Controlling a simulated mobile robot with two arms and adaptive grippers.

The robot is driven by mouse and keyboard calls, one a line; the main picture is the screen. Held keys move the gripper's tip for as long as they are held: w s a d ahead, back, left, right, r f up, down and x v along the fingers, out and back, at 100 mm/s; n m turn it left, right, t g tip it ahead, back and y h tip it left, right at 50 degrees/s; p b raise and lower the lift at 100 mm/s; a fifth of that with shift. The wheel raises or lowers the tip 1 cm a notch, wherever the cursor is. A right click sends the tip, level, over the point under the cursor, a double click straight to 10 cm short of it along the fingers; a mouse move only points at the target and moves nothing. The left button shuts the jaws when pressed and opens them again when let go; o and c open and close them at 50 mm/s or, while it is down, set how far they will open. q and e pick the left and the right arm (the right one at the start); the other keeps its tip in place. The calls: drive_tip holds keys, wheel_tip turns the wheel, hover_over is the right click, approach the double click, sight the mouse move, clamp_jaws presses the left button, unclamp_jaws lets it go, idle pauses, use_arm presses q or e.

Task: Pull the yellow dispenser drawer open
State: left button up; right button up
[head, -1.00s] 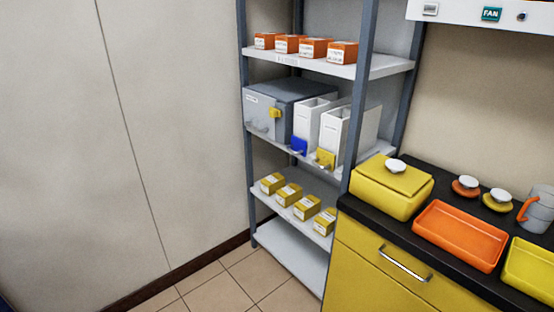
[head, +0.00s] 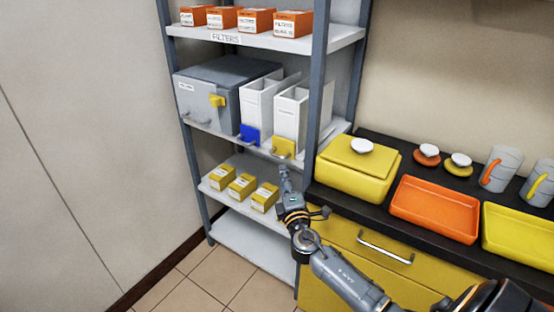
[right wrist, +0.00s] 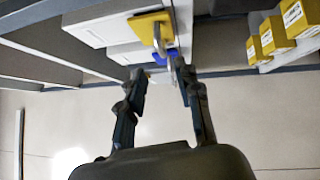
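The yellow dispenser drawer (head: 284,148) is at the lower front of the right white dispenser (head: 292,115) on the middle shelf. It looks shut. In the right wrist view the yellow drawer front (right wrist: 148,23) has a metal handle (right wrist: 158,42). My right gripper (head: 284,178) is just below and in front of that drawer in the head view. In the right wrist view my right gripper (right wrist: 160,70) has its fingers apart, with the handle just beyond the tips. I cannot tell whether they touch it. My left gripper is not in view.
A blue drawer (head: 250,135) on the left dispenser is close beside the yellow one. A grey box (head: 215,90) stands further left. Yellow boxes (head: 242,185) sit on the shelf below. A shelf post (head: 312,130) and the counter with a yellow bin (head: 350,180) are to the right.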

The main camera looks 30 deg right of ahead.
drive_tip(key=f+x, duration=0.1)
drive_tip(key=x, duration=0.6)
drive_tip(key=shift+w+r, duration=0.25)
drive_tip(key=shift+r, duration=0.2)
drive_tip(key=shift+c, duration=0.2)
clamp_jaws()
